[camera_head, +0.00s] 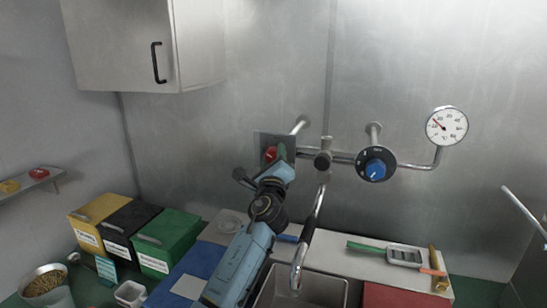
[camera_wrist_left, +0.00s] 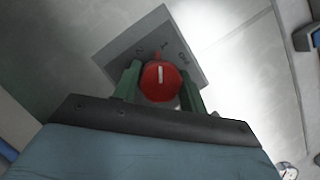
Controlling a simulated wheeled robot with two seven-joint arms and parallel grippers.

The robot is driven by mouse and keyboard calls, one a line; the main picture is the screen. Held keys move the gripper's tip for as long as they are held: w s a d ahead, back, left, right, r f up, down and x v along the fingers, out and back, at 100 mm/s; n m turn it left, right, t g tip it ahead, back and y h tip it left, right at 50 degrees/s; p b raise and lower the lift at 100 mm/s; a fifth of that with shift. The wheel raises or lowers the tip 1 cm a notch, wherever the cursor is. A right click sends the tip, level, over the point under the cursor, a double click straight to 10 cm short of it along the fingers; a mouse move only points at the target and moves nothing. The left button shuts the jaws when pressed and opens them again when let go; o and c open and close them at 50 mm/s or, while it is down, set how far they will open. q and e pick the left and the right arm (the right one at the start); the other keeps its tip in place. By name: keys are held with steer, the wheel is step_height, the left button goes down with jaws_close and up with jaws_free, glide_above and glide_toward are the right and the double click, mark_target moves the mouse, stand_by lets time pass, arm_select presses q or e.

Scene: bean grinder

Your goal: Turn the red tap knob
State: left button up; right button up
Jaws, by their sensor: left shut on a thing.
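The red tap knob (camera_head: 271,154) sits on a square grey plate (camera_head: 262,143) on the metal back wall. In the left wrist view the knob (camera_wrist_left: 161,80) is round, with a white line pointing up toward the plate's marks. My left gripper (camera_head: 279,156) reaches up to it from below. Its two green fingers (camera_wrist_left: 160,82) are on either side of the knob and shut on it. The fingers and wrist hide part of the knob and plate in the head view. My right gripper is not in view.
A blue knob (camera_head: 375,169) and a round gauge (camera_head: 446,126) are on the pipe to the right. A curved faucet (camera_head: 307,232) hangs over the sink (camera_head: 325,290). Yellow, black and green bins (camera_head: 168,243) stand at left. A wall cabinet (camera_head: 125,45) is above left.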

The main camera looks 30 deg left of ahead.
arm_select(q)
steer(key=n+g+y, duration=0.1)
steer(key=n, duration=0.2)
steer(key=shift+p, duration=0.35)
steer(key=shift+n+g+p, duration=0.6)
steer(key=shift+n+g, duration=0.3)
steer(key=shift+n, duration=1.3)
steer(key=o, duration=1)
steer(key=shift+d, duration=0.1)
steer(key=b+v, duration=0.1)
steer(key=v, duration=1.2)
steer(key=shift+s+r+b, duration=0.1)
steer(key=shift+s+b, duration=0.1)
steer(key=shift+b, duration=0.2)
